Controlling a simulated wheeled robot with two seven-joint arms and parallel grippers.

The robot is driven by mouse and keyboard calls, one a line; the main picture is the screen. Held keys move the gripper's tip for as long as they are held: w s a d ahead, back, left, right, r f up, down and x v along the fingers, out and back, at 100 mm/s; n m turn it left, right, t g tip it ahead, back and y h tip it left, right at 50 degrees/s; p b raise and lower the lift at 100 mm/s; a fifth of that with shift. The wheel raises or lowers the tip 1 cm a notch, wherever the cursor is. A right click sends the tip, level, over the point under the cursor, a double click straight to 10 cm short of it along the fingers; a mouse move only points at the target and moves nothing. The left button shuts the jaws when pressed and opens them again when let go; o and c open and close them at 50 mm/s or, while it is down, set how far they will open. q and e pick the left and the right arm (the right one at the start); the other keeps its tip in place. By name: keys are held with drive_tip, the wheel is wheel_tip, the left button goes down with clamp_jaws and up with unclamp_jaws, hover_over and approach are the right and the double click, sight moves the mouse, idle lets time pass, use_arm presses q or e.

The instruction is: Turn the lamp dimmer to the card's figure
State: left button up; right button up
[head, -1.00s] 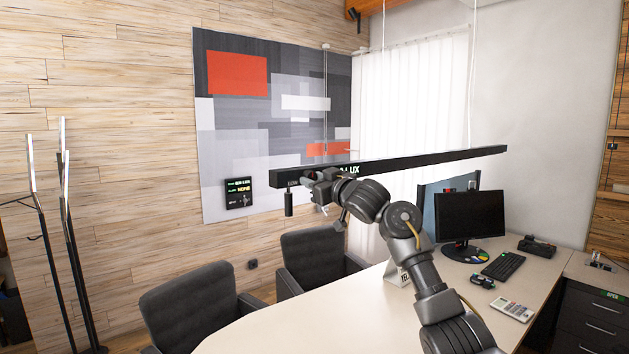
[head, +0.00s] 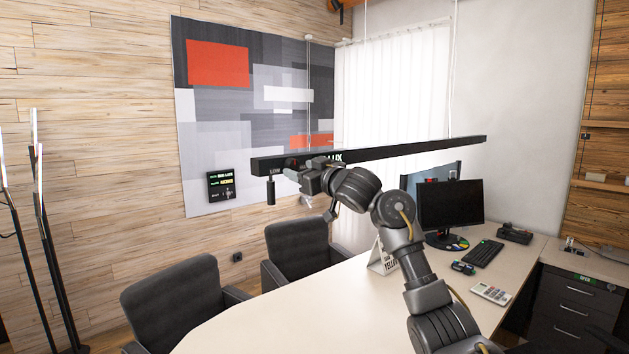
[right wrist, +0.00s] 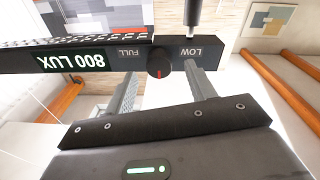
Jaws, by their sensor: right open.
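The lamp is a long black bar (head: 400,149) hung on thin wires over the desk. In the right wrist view its end shows upside down, with a dark round dimmer knob (right wrist: 159,62) with a red mark, between the labels FULL and LOW. A green readout (right wrist: 75,61) there says 800 LUX. My right gripper (head: 300,172) is at the bar's left end. In the right wrist view its open fingers (right wrist: 161,82) stand to either side of the knob, with gaps. A white tent card (head: 381,260) stands on the desk, partly hidden by my arm; its figure is not clearly readable.
A small black display panel (head: 221,186) hangs on the wall. A black handle (head: 271,190) hangs below the bar's left end. Chairs (head: 185,301) stand left of the desk (head: 300,320).

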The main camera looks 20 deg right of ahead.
drive_tip(key=b+v, duration=0.2)
drive_tip(key=v, duration=0.6)
drive_tip(key=shift+s+d, duration=0.1)
drive_tip(key=shift+s, duration=0.05)
